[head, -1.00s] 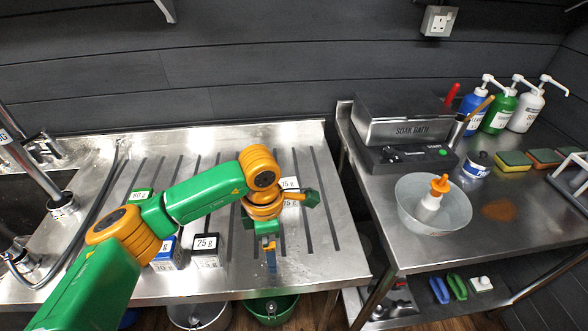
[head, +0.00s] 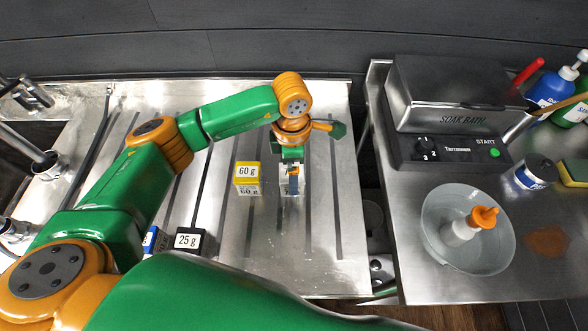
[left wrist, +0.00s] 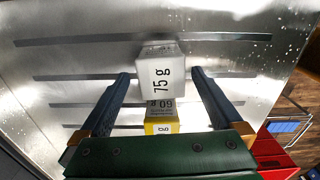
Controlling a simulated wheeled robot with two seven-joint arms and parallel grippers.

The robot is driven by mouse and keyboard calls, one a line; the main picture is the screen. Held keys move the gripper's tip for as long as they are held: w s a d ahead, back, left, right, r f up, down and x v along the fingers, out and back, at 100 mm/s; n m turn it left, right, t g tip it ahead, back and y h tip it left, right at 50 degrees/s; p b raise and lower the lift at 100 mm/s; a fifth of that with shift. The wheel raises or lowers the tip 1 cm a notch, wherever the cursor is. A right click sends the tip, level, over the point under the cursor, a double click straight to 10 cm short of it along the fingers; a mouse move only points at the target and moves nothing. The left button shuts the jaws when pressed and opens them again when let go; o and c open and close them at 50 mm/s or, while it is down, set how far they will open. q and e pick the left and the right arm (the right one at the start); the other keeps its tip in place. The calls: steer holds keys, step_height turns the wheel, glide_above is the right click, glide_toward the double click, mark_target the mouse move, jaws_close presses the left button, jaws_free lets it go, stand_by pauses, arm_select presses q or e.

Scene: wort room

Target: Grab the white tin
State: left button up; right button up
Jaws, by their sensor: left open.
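The white tin, labelled 75 g, stands on the ribbed steel drainboard; in the left wrist view the white tin (left wrist: 158,68) lies ahead, between the lines of my two fingers. In the head view the white tin (head: 284,186) is mostly hidden behind my left gripper (head: 293,182), which points down over it. In the left wrist view my left gripper (left wrist: 160,85) is open, with a finger on either side and gaps to the tin. Nothing is held. My right gripper is not in view.
A yellow-topped 60 g tin (head: 247,178) stands close to the left of the white one. A black 25 g tin (head: 188,241) and a blue tin (head: 151,240) stand nearer the front. A soak bath (head: 450,110) and a bowl (head: 467,229) with a bottle are on the right table.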

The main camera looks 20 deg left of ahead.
arm_select(q)
steer(key=f, duration=0.1)
steer(key=f+p, duration=0.1)
steer(key=f, duration=0.2)
steer(key=shift+s+f, duration=0.1)
steer(key=shift+s, duration=0.2)
steer(key=shift+w+f, duration=0.2)
steer(key=c, duration=1.5)
